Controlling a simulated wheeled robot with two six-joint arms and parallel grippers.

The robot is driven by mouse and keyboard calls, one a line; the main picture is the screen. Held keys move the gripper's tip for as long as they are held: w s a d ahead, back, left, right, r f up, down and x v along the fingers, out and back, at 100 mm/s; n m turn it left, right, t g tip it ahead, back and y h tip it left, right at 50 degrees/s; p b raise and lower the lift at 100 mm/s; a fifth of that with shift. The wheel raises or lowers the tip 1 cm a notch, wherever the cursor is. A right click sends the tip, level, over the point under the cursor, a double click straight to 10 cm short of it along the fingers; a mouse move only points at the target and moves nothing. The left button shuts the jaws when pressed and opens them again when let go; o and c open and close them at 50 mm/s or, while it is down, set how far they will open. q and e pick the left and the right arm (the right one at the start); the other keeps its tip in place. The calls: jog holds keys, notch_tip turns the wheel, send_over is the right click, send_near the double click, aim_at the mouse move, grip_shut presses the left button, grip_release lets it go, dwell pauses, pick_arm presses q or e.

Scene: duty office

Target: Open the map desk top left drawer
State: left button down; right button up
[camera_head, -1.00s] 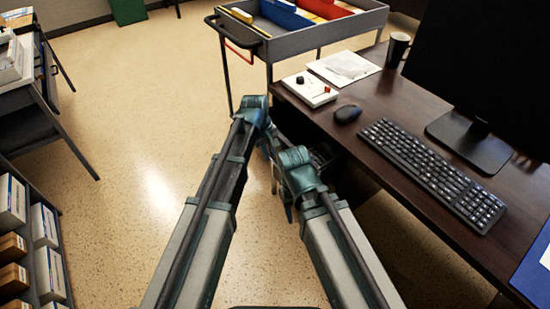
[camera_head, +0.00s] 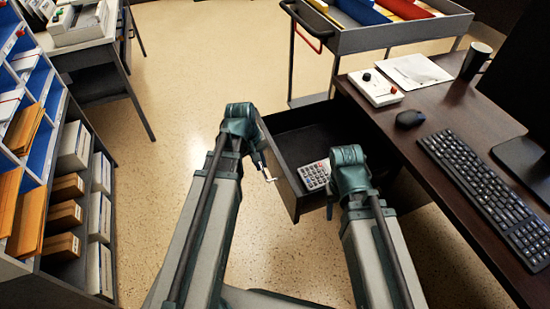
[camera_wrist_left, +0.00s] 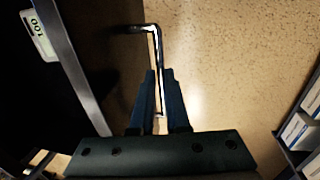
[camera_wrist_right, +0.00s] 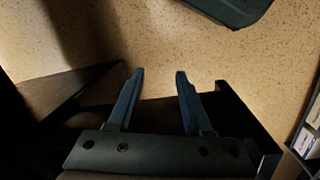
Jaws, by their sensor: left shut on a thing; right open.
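The dark desk (camera_head: 470,135) is on the right in the head view. Its drawer (camera_head: 282,182) stands pulled out from the desk's left side, and its inside is visible. A silver bar handle (camera_wrist_left: 155,45) sticks out from the drawer front and also shows in the head view (camera_head: 265,173). My left gripper (camera_wrist_left: 160,108) is shut on the handle, beside the drawer front. My right gripper (camera_wrist_right: 159,74) is open with nothing between its fingers. In the head view its wrist is close to the drawer's near side, and its fingers are mostly hidden.
A grey calculator (camera_head: 315,175) lies in the drawer. A keyboard (camera_head: 475,185), mouse (camera_head: 410,118) and mug (camera_head: 476,60) stand on the desktop. A grey cart (camera_head: 385,38) stands behind the desk. Shelves (camera_head: 45,170) line the left, with open floor (camera_head: 165,115) between.

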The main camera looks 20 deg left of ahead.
pick_arm(q)
jog(key=shift+s+a, duration=0.55)
jog(key=shift+a, duration=0.3)
jog(key=c, duration=0.9)
grip_release()
jog(key=r+p, duration=0.4)
jog(key=s+a+r+p, duration=0.1)
jog(key=r+p, duration=0.4)
jog(key=a+r+p, duration=0.1)
jog(key=r+p, duration=0.3)
jog(key=shift+s+r+p, duration=0.3)
